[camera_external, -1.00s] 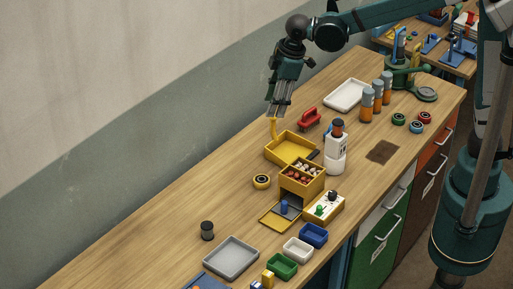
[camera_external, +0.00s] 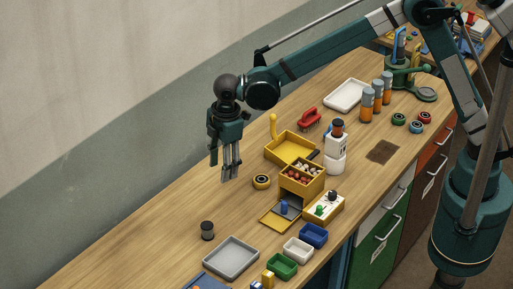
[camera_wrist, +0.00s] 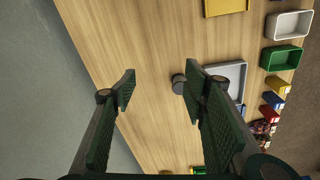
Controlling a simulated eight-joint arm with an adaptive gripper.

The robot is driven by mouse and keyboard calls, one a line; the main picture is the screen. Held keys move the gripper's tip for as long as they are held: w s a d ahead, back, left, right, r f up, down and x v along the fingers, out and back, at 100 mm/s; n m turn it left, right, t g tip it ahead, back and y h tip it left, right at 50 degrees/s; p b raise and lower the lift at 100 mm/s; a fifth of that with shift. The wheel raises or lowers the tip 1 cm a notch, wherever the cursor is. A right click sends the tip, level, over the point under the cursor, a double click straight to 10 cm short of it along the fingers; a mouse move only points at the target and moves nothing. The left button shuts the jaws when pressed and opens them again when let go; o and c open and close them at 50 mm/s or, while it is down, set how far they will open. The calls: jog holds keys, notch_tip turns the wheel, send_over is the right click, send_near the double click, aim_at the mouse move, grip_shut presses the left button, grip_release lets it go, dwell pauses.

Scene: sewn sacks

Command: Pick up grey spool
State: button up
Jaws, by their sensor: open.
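The grey spool (camera_external: 207,231) is a small dark grey cylinder standing upright on the wooden bench, just left of the grey tray. In the wrist view the spool (camera_wrist: 178,84) lies beside the right finger, which partly hides it. My gripper (camera_external: 230,178) points down, open and empty, above the bench. In the external view it is above and slightly right of the spool, apart from it. In the wrist view its fingertips (camera_wrist: 160,80) are spread wide, with bare wood between them.
The grey tray (camera_external: 231,258) lies right of the spool, with green (camera_external: 282,266), white (camera_external: 298,250) and blue (camera_external: 314,235) bins nearby. A yellow and black roll (camera_external: 262,181) sits close to my gripper. The wall runs along the left. Bench left of the spool is clear.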

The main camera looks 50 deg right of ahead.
aim_at(207, 224)
jog(key=a+f, duration=0.3)
jog(key=s+a+f+n, duration=0.1)
jog(key=a+f, duration=0.3)
jog(key=s+a+f+n, duration=0.1)
jog(key=a+f, duration=0.2)
jog(key=a, duration=0.1)
jog(key=shift+s+a+f+g+h, duration=0.15)
jog(key=shift+a+g+h, duration=0.15)
jog(key=shift+g, duration=0.1)
jog(key=shift+d, duration=0.1)
jog(key=shift+f, duration=1.25)
jog(key=shift+f, duration=2.6)
jog(key=c, duration=1)
